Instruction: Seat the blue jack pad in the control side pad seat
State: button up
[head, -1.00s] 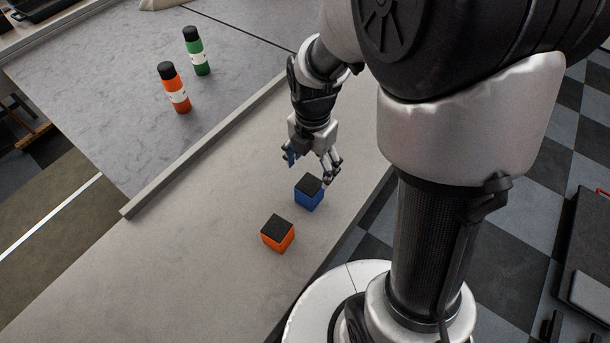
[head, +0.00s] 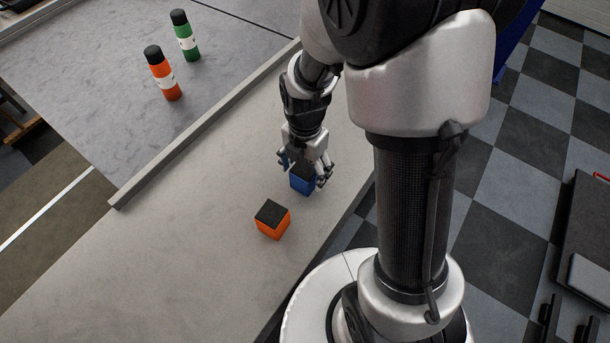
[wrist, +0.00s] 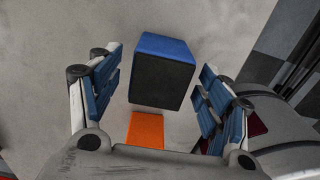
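The blue jack pad (head: 302,181), a block with a black top, stands on the grey bench. My gripper (head: 304,176) is around it, one finger on each side. In the wrist view the blue jack pad (wrist: 163,70) lies between the blue-padded fingers of my gripper (wrist: 160,88). Gaps show on both sides, so the fingers are open and not pressing on it. An orange block with a black top (head: 272,219) stands nearer on the same bench, and its orange side (wrist: 146,129) shows in the wrist view. I cannot make out the control side pad seat.
A raised ledge (head: 200,128) runs along the bench. Beyond it stand an orange bottle (head: 163,74) and a green bottle (head: 185,36) on a grey surface. The bench (head: 150,265) is clear left of the orange block. Its edge drops to a checkered floor (head: 520,160).

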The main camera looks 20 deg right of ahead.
jog(key=c, duration=1.4)
jog(key=shift+r, duration=0.1)
